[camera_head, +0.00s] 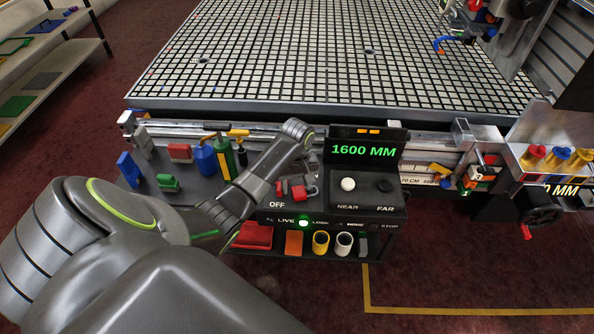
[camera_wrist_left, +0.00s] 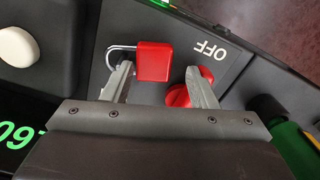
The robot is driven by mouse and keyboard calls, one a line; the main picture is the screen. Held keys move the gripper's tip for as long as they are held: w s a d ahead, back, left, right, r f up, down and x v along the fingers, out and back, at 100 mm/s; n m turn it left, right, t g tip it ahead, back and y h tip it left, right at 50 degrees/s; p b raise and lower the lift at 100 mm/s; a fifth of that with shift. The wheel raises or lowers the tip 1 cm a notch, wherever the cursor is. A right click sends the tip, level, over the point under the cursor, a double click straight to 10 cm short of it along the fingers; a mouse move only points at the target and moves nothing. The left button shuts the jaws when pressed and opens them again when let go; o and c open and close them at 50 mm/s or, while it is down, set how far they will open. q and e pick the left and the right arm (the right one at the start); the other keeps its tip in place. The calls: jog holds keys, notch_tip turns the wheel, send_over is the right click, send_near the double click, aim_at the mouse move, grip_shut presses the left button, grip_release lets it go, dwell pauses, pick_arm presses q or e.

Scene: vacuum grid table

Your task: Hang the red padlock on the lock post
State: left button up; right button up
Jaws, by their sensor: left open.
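The red padlock (camera_wrist_left: 154,62) lies on the sloping face of the control box, its metal shackle pointing left in the left wrist view. In the head view the padlock (camera_head: 298,192) is small, beside a red knob (camera_head: 280,188) near the OFF label. That knob (camera_wrist_left: 179,96) shows partly behind a finger in the wrist view; I cannot tell whether it is the lock post. My left gripper (camera_wrist_left: 160,70) is open, one finger near the shackle side of the padlock and the other over the knob. Contact is unclear. My right gripper is not in view.
The control box has a white button (camera_head: 348,184) and a green-lettered screen (camera_head: 364,150). Coloured tools and blocks stand left of it, including a blue bottle (camera_head: 205,158). Cups (camera_head: 321,243) sit below. The large grid table (camera_head: 300,50) behind is mostly clear.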

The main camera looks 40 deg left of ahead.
pick_arm(q)
notch_tip(320, 180, up, 16)
jog(key=p, duration=0.5)
jog(key=shift+d, duration=0.1)
